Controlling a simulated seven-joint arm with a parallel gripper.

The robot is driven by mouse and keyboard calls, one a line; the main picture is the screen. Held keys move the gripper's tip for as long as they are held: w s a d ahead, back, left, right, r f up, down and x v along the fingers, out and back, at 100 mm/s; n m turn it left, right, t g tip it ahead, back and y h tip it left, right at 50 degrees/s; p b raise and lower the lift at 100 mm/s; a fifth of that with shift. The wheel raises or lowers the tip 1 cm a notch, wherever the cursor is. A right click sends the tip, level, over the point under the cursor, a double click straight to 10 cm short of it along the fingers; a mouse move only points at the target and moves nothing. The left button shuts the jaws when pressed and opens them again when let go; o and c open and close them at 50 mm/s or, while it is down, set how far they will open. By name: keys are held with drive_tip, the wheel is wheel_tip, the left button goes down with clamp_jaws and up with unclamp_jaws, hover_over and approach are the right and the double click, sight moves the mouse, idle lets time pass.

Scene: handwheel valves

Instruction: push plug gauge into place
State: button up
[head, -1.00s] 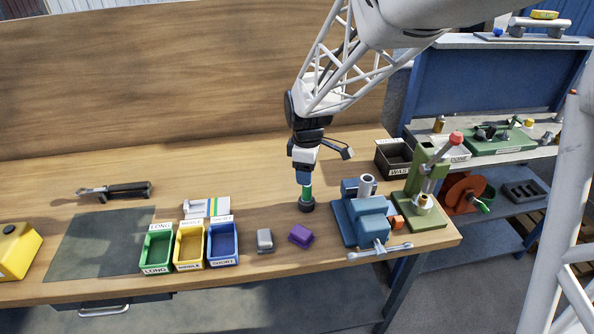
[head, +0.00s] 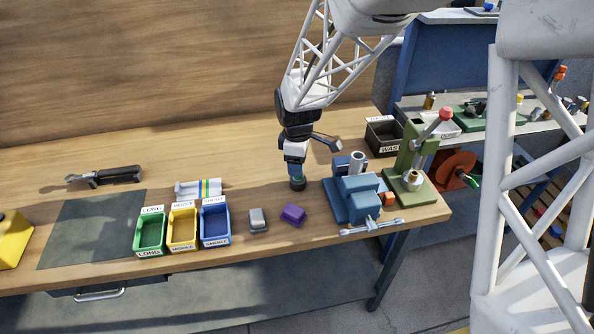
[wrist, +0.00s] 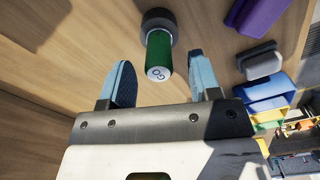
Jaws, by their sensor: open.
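The plug gauge (wrist: 159,54) is a green cylinder with a pale end marked GO. It stands in a dark round base (wrist: 158,24) on the wooden bench, and in the head view only a little green (head: 298,178) shows above the base (head: 298,186). My gripper (wrist: 161,60) is open, its two blue fingers on either side of the gauge's end, with gaps visible. In the head view my gripper (head: 296,173) points down right over the base. How deep the gauge sits in the base is hidden.
A blue vise (head: 352,198) stands close on the right, with a green press (head: 412,175) and a WASTE bin (head: 383,137) beyond. A purple block (head: 293,214), a grey block (head: 258,220) and labelled bins (head: 182,229) lie to the left.

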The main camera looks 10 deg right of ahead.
drive_tip(key=shift+f, duration=1.35)
drive_tip(key=c, duration=1.1)
drive_tip(key=shift+o, duration=0.2)
drive_tip(key=shift+r, duration=0.15)
drive_tip(key=shift+r, duration=0.45)
drive_tip(key=shift+s+r, duration=0.25)
drive_tip(key=shift+r, duration=1)
drive_tip(key=s+d+r, duration=0.1)
drive_tip(key=s, duration=1.4)
drive_tip(key=shift+s+r, duration=0.15)
drive_tip(key=shift+s, duration=0.05)
drive_tip(key=shift+d, duration=0.1)
